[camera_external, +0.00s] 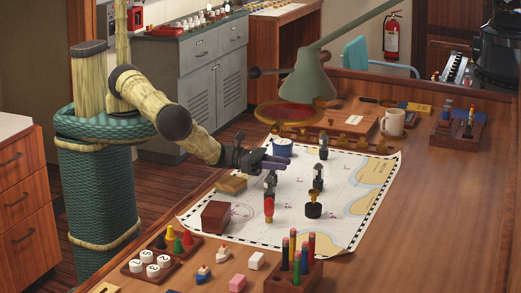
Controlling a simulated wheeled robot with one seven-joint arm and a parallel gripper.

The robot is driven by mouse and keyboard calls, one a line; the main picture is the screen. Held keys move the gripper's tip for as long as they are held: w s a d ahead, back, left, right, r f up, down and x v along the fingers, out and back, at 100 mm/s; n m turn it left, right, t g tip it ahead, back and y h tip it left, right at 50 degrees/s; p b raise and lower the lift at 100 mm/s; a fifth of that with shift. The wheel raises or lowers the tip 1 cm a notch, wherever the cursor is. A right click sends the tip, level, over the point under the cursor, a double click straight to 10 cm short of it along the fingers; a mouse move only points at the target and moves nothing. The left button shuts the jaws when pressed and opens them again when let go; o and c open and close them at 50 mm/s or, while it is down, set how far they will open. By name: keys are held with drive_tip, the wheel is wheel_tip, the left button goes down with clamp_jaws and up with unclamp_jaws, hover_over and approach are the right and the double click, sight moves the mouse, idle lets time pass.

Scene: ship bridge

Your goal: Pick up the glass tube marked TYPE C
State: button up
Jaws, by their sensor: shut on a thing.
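My gripper (279,163) is over the left-middle of the chart, its dark fingers pointing right. It is shut on what looks like a small glass tube with dark ends (270,184), hanging just below the fingers. Its marking is too small to read. Two similar small upright tubes stand on the chart: one tube farther back (323,147) and one to the right (318,178). Their marks cannot be read either, so I cannot tell which is TYPE C. A red-bodied object (268,208) shows directly below the held tube; whether they touch is unclear.
The chart (350,213) lies on the wooden table. A dark stamp-like piece (313,206), a brown box (215,216) and a blue round tin (282,148) are on it. A pencil block (294,277) stands in front; a mug (391,122) and green lamp (311,78) are behind.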

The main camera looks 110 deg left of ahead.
wheel_tip(320, 180, up, 10)
drive_tip(key=b, duration=0.2)
idle(0.4)
idle(0.4)
